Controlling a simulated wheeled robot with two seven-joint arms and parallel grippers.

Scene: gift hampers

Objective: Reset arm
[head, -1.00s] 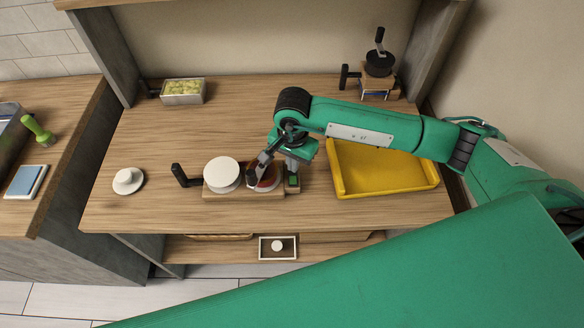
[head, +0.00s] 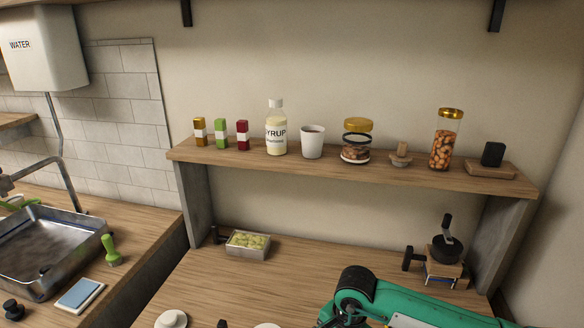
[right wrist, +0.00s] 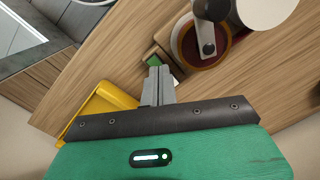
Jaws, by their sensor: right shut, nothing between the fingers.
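My right arm (head: 420,305) enters the head view at the bottom right; its gripper is below the frame there. In the right wrist view my right gripper (right wrist: 158,86) has its two grey fingers together, with nothing held. The fingertips are near a small green part (right wrist: 152,58) at the end of a wooden stand. On that stand sit a dark red round dish (right wrist: 207,55) with a dark-knobbed lever over it and a white round piece (right wrist: 265,10). Whether the fingers touch the stand is unclear. My left gripper is in neither view.
A yellow tray (right wrist: 105,100) lies beside the gripper. A shelf (head: 350,168) above the table holds jars, a syrup bottle (head: 276,130) and a cup (head: 312,142). A grinder (head: 445,255) stands back right, a small box (head: 247,245) back left. The table between them is clear.

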